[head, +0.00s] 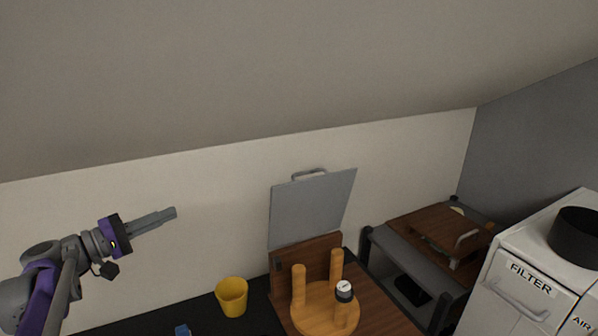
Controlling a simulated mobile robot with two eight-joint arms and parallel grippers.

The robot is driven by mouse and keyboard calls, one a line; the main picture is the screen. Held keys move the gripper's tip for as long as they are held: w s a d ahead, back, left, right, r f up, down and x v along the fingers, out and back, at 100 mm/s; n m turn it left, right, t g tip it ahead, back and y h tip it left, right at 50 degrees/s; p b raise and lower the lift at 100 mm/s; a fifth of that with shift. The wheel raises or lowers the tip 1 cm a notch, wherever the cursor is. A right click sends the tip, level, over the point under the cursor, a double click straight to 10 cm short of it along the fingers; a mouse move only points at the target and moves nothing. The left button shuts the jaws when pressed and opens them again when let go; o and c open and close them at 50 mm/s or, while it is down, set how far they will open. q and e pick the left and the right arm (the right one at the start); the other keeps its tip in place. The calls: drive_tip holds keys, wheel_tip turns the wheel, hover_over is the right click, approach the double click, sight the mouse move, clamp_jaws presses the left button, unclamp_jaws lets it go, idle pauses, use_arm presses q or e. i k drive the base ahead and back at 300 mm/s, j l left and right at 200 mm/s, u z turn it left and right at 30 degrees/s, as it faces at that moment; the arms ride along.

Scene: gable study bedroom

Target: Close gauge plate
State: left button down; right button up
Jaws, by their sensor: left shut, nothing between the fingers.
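A flat grey plate (312,210) with a small handle (309,174) on its top edge stands raised against the white wall. I take it to be the gauge plate. Its lower edge meets a brown wooden panel (308,255). A small round dial (344,287) with a black rim shows below it, by a wooden stool-like piece. My left gripper (172,212) is at the left, fingers together and empty, pointing right. It is well apart from the plate. My right gripper is out of the picture.
A yellow cup (232,297) stands on the dark surface, with a blue item (183,330) beside it. The round wooden piece with legs (318,311) sits before the plate. A white cabinet marked FILTER (531,277) is at the right. The sloping ceiling hangs above.

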sight(300, 211)
drive_tip(key=i+l, duration=0.35)
drive_tip(key=l, duration=0.3)
drive_tip(key=i+l, duration=0.2)
drive_tip(key=l, duration=0.1)
